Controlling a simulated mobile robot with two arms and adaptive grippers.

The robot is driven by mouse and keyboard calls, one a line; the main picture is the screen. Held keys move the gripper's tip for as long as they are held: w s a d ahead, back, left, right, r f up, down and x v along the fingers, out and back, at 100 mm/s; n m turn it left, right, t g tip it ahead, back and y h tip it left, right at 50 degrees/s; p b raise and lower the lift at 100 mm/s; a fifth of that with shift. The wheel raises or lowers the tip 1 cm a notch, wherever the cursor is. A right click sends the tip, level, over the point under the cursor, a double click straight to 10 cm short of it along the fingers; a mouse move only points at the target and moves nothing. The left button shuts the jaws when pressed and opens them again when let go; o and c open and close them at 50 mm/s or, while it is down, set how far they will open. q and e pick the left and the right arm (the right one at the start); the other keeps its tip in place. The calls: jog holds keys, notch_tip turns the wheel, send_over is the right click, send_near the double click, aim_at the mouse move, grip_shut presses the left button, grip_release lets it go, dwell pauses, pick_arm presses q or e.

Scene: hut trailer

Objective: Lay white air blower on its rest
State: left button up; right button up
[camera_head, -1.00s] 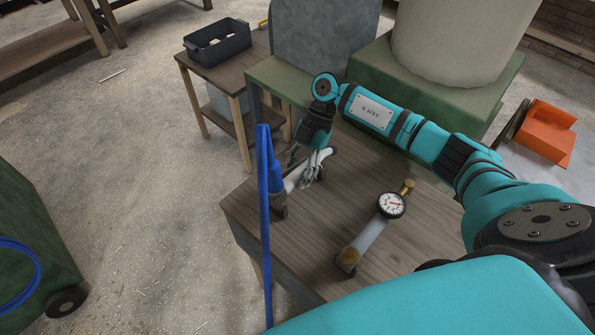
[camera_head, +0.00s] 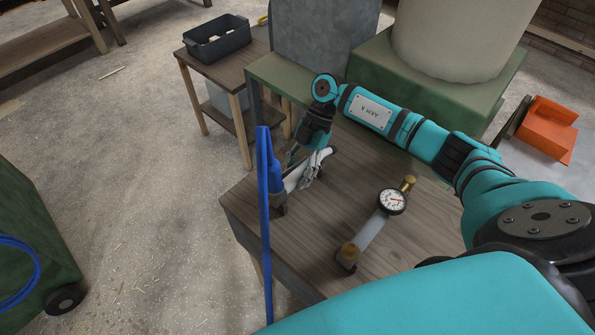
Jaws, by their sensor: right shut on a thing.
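The white air blower (camera_head: 294,181) is at the left edge of the wooden table top (camera_head: 300,240), with a blue hose (camera_head: 264,220) joined to its lower end and hanging past the table edge. My right gripper (camera_head: 316,166) is at the blower's upper part, reaching down from the far side, and is shut on it. The blower lies tilted, close to the table, with a dark rest piece (camera_head: 280,208) near its hose end. Whether the blower touches its rest all along cannot be told, as the fingers cover part of it. My left gripper is not in view.
A pressure gauge (camera_head: 392,201) on a pale tube with brass ends lies on the table to the right. A small side table with a dark crate (camera_head: 217,39) stands behind. A large pale drum (camera_head: 455,40) stands on a green block at the back. Open floor lies left.

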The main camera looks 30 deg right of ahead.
aim_at(302, 163)
jog(key=shift+f, duration=0.3)
dwell(0.5)
jog(key=o, duration=1.2)
jog(key=shift+f, duration=0.1)
jog(key=shift+o, duration=0.2)
jog(key=shift+p+v, duration=1.05)
jog(key=shift+v, duration=1.55)
jog(key=shift+p+v, duration=0.95)
jog(key=shift+v, duration=1.55)
jog(key=shift+s, duration=0.1)
